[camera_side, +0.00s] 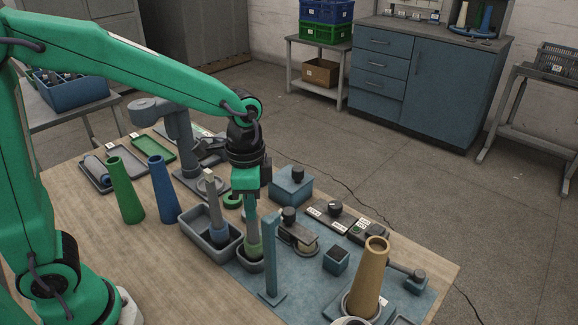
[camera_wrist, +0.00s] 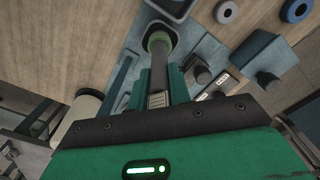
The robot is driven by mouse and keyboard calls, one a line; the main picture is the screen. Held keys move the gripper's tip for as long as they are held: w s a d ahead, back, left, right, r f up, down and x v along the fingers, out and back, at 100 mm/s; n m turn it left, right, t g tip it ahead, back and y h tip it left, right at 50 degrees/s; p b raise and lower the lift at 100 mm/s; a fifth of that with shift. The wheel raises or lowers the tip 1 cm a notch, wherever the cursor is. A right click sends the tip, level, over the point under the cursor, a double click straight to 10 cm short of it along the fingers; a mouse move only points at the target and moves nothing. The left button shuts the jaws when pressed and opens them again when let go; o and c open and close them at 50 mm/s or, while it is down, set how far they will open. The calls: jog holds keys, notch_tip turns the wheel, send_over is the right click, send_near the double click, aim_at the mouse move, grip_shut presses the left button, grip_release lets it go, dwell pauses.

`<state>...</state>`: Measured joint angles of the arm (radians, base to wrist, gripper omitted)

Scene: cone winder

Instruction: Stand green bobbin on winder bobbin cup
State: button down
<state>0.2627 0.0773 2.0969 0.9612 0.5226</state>
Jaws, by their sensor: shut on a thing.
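The green bobbin (camera_side: 253,247) has a grey shaft and a green lower end, and is upright below my gripper (camera_side: 248,205). My gripper is shut on its shaft from above. The bobbin's lower end is at the grey bobbin cup (camera_side: 250,265) and looks to be inside its rim. Whether it rests on the floor of the cup cannot be told. In the wrist view, the green bobbin (camera_wrist: 158,42) runs from between the fingers of my gripper (camera_wrist: 165,82) to the squarish grey cup (camera_wrist: 147,33).
A grey tray (camera_side: 198,244) holding a blue bobbin (camera_side: 217,236) stands close left of the cup. A blue post (camera_side: 270,258) stands in front. A tan cone (camera_side: 371,276) is at right; green (camera_side: 124,190) and blue (camera_side: 160,190) cones are at left. A blue box (camera_side: 291,187) is behind.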

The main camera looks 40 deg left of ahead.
jog(key=c, duration=1.2)
grip_release()
jog(key=shift+r, duration=0.1)
jog(key=shift+r, duration=3.8)
jog(key=s+a+r+n+t, duration=0.1)
jog(key=s+a+n+t, duration=0.4)
jog(key=s+a+n, duration=0.4)
jog(key=shift+s+r+t, duration=0.2)
jog(key=shift+s+t, duration=0.1)
jog(key=shift+s, duration=1.05)
